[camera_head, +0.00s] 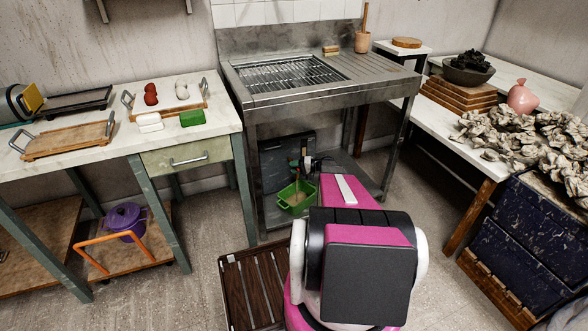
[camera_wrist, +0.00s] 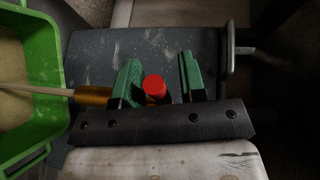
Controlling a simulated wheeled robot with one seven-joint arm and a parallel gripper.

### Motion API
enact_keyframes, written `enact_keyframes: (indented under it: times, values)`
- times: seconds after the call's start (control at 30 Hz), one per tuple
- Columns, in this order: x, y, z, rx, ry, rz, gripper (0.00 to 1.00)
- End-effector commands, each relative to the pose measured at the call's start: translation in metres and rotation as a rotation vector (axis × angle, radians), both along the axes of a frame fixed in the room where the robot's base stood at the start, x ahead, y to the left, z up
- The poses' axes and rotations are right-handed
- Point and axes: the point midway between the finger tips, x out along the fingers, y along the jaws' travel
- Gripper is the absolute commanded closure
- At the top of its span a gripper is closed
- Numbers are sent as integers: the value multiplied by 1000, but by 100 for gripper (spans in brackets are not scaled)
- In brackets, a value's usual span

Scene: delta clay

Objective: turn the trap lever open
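The grey trap box (camera_wrist: 150,50) fills the middle of the wrist view, and it also stands under the sink in the head view (camera_head: 274,165). A red round-ended piece (camera_wrist: 155,87), probably the trap lever's tip, shows between my gripper's two green fingers. My gripper (camera_wrist: 160,80) is open, with a finger on each side of the red piece. The red piece is nearer the left finger, and I cannot tell whether they touch. In the head view, my pink arm reaches under the sink and the gripper is small there.
Sink legs (camera_head: 252,170) flank the space. A slatted wooden mat (camera_head: 245,290) lies in front.

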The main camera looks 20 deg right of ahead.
Motion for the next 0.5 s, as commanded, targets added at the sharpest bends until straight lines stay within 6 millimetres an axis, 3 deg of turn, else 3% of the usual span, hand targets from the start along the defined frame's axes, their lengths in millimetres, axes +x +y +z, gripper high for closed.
enact_keyframes:
  times: [0.5]
  values:
    - [-34, -75, 15, 0, 0, -2, 60]
